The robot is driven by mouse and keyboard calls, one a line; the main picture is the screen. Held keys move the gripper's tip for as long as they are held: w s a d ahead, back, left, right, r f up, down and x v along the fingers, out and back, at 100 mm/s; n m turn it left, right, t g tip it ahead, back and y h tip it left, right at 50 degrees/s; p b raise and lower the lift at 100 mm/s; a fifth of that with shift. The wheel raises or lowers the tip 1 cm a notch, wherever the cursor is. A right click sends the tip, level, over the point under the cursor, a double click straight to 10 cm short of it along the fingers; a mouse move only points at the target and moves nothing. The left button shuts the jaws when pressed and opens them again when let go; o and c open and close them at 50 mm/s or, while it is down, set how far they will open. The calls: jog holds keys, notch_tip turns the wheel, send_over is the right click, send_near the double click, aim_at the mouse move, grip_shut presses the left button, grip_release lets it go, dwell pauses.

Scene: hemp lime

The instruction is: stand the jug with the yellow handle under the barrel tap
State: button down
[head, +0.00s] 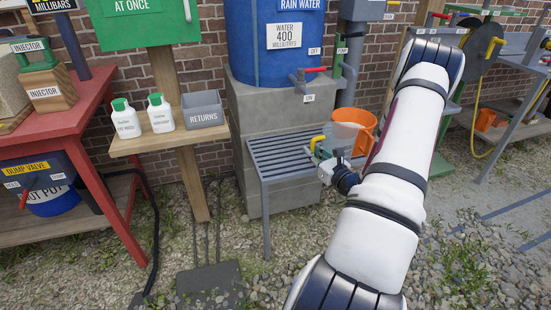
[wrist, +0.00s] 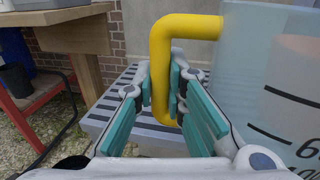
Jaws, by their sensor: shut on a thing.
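The jug (head: 343,133) is clear and has a yellow handle (head: 317,143). In the wrist view the jug body (wrist: 265,70) fills the right side, with dark measuring lines. My gripper (wrist: 163,90) is shut on the upright part of the yellow handle (wrist: 160,60). The jug looks upright, over or beside the right part of the slatted grey stand (head: 275,158); its base is hidden, so I cannot tell if it touches. The blue barrel (head: 262,50) stands behind on a block. Its tap (head: 302,78), with a red lever, is up and left of the jug.
An orange bucket (head: 367,124) is just behind and right of the jug. A wooden shelf (head: 135,143) at left holds two white bottles and a grey returns box (head: 203,109). A red table (head: 85,100) stands farther left. The slatted top left of the jug is clear.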

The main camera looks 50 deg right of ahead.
jog(key=shift+w+d, duration=0.1)
jog(key=shift+w, duration=0.25)
jog(key=w+d+f+b, duration=0.1)
jog(key=w, duration=0.4)
jog(key=w+d+f+b, duration=0.1)
jog(key=w+b, duration=0.1)
jog(key=w, duration=0.3)
jog(key=w+d+f+b, duration=0.1)
jog(key=w+f+b, duration=0.1)
jog(key=w, duration=0.3)
jog(key=shift+f, duration=0.5)
jog(key=c, duration=1.6)
grip_release()
jog(key=shift+f+b, duration=0.1)
jog(key=shift+b, duration=0.2)
jog(key=shift+c, duration=0.2)
